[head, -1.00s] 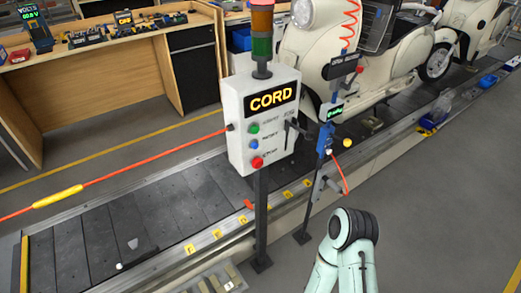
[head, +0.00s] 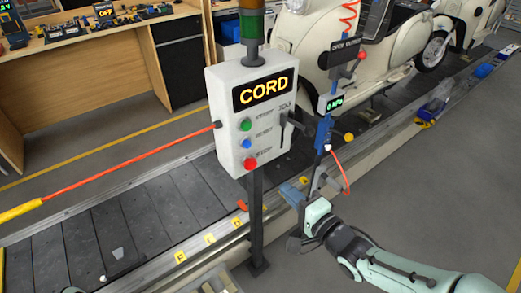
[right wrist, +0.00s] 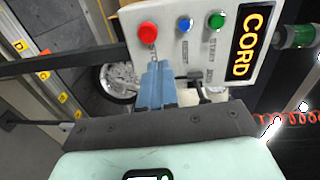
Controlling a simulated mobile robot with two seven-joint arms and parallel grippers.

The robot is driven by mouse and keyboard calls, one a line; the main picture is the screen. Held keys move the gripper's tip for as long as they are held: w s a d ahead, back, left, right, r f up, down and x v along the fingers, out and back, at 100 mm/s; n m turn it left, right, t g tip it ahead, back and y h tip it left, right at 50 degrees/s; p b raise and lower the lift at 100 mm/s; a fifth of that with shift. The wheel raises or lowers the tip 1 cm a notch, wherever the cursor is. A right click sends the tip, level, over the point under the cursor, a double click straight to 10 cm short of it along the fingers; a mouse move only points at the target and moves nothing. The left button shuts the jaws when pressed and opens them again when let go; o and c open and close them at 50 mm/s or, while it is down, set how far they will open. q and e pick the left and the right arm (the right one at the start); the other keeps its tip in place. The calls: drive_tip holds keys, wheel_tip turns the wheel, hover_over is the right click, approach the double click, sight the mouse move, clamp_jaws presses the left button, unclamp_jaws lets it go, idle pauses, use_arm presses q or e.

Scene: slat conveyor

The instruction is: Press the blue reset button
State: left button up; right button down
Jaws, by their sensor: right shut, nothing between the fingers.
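The blue reset button (head: 247,144) is the middle one of three on the front of a white control box (head: 227,110). A green button (head: 246,124) is above it and a red button (head: 250,163) below. My right gripper (head: 290,190) is shut and empty, lower right of the box and apart from it. In the right wrist view the box appears turned on its side. There the blue button (right wrist: 185,25) lies beyond and slightly right of my blue fingertips (right wrist: 156,68), with the red button (right wrist: 148,33) nearer their line.
The box stands on a dark post (head: 256,220) before the slat conveyor (head: 110,225). An orange pull cord (head: 120,170) runs left from the box. A blue tool on a stand (head: 323,130) is right of it. A cream scooter (head: 320,60) is behind.

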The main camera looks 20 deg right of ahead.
sight(248, 145)
drive_tip(key=r, duration=0.2)
drive_tip(key=s+r+y, duration=0.1)
drive_tip(key=shift+a+r+t, duration=0.15)
drive_tip(key=shift+r+t, duration=0.15)
drive_tip(key=shift+t, duration=0.1)
drive_tip(key=shift+w, duration=0.1)
drive_tip(key=x, duration=1.4)
drive_tip(key=shift+f+b, duration=0.1)
drive_tip(key=shift+b, duration=0.25)
